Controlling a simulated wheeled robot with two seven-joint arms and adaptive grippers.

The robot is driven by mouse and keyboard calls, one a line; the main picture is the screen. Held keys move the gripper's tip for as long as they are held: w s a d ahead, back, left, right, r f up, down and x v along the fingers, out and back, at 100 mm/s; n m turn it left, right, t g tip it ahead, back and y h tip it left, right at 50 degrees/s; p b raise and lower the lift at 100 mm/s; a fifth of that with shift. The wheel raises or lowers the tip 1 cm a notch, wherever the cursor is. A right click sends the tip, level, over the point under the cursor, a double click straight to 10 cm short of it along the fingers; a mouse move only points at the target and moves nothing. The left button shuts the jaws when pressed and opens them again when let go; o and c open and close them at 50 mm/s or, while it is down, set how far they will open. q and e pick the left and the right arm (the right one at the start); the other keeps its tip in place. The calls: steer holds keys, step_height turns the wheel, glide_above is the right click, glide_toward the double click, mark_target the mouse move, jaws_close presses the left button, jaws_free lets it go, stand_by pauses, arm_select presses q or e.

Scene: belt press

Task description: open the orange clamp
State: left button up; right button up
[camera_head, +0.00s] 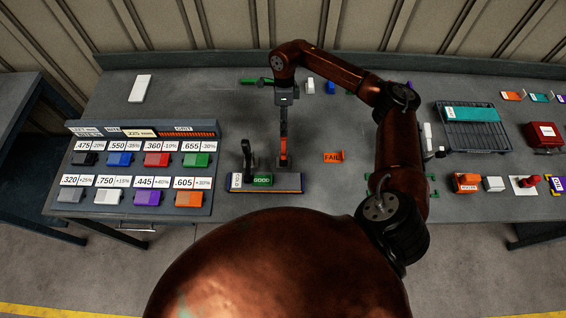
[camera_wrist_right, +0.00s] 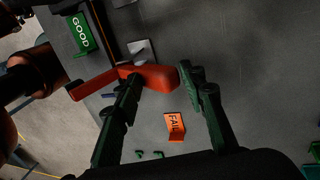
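The orange clamp (camera_head: 283,150) stands upright at the right part of a dark board with a purple front edge (camera_head: 290,184). In the right wrist view its orange handle (camera_wrist_right: 152,77) lies across the space between my fingertips. My right gripper (camera_head: 284,132) is directly above the clamp, pointing down. In the wrist view its two fingers (camera_wrist_right: 160,85) are apart, the left one overlapping the handle and the right one just beside its end. I cannot tell whether either touches. My left gripper is not in view.
A black upright clamp (camera_head: 247,158) and a green GOOD block (camera_head: 262,180) are on the same board. An orange FAIL card (camera_head: 333,157) lies to the right. A rack of coloured blocks (camera_head: 140,170) stands left, and a wire tray (camera_head: 472,127) right.

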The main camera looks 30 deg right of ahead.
steer(key=shift+p+v, duration=0.65)
steer(key=shift+v, duration=1.7)
steer(key=shift+s, duration=0.1)
